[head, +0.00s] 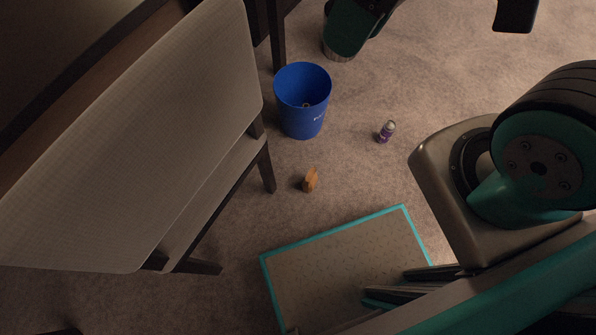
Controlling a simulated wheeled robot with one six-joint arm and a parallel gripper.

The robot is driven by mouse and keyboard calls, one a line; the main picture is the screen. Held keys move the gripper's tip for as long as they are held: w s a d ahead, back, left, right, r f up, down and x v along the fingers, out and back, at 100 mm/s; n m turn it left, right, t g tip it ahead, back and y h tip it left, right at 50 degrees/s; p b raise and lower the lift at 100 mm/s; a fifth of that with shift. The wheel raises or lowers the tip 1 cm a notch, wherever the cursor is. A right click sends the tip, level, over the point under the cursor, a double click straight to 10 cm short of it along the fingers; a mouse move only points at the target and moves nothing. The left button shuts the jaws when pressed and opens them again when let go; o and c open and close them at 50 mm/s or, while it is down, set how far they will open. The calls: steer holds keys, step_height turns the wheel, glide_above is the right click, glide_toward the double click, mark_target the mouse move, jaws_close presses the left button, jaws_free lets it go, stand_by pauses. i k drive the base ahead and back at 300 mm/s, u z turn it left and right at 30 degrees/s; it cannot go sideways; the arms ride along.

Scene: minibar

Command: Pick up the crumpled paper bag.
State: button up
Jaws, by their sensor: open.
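A blue bin (302,118) stands behind the brown object. A small purple bottle (386,132) stands to its right. A teal-edged mat (335,265) lies in front. A light chair (150,140) fills the left. Carpet between them is clear.

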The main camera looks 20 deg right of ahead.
mark_target(308, 184)
steer(key=u, duration=1)
steer(key=k, duration=0.8)
steer(key=z, duration=0.7)
steer(key=i, duration=0.5)
steer(key=z, duration=0.05)
steer(key=k, duration=0.5)
steer(key=z, duration=1)
steer(key=i, duration=0.75)
steer(key=u, duration=2)
